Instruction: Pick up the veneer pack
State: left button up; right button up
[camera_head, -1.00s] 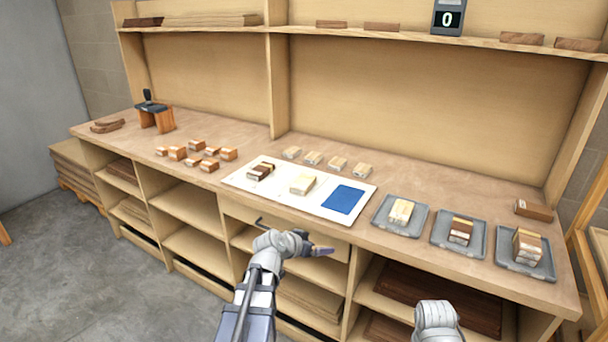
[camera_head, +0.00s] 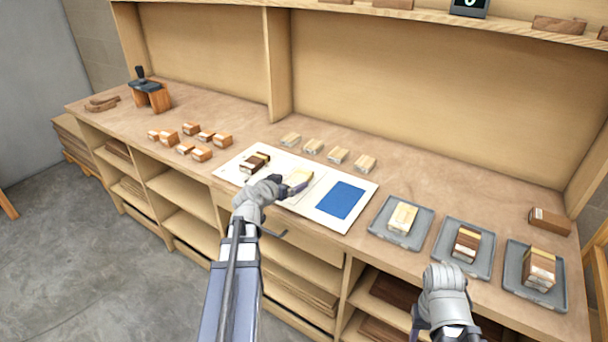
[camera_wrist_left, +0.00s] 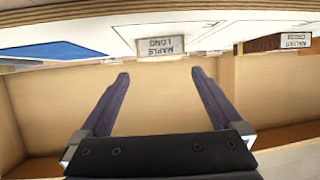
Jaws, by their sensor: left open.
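A pale veneer pack (camera_head: 301,176) lies on the white board (camera_head: 313,211). Its label, inverted in the left wrist view (camera_wrist_left: 163,47), reads MAPLE LONG. A dark pack (camera_head: 254,163) lies to its left on the board; its tag also shows in the left wrist view (camera_wrist_left: 296,40). My left gripper (camera_head: 296,187) is at the front side of the pale pack and covers part of it. In the left wrist view, its open fingers (camera_wrist_left: 160,76) point at the pale pack with nothing between them. My right gripper (camera_head: 428,328) is low in front of the bench, its fingers mostly hidden.
A blue patch (camera_head: 341,200) is on the board's right part. Three grey trays, one (camera_head: 374,219) nearest the board, hold packs at the right. Several small blocks (camera_head: 313,147) stand behind the board, and several orange-brown blocks (camera_head: 202,154) stand to its left. The bench front edge is close.

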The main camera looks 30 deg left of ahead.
aim_at(299, 178)
pick_arm(q)
jog(key=shift+b+x, duration=0.55)
jog(key=shift+x, duration=0.85)
jog(key=shift+b+x, duration=1.2)
jog(key=shift+x, duration=1.4)
jog(key=shift+s+a+f, duration=0.1)
jog(key=shift+s+a, duration=0.05)
jog(key=shift+a, duration=0.05)
jog(key=c, duration=1.4)
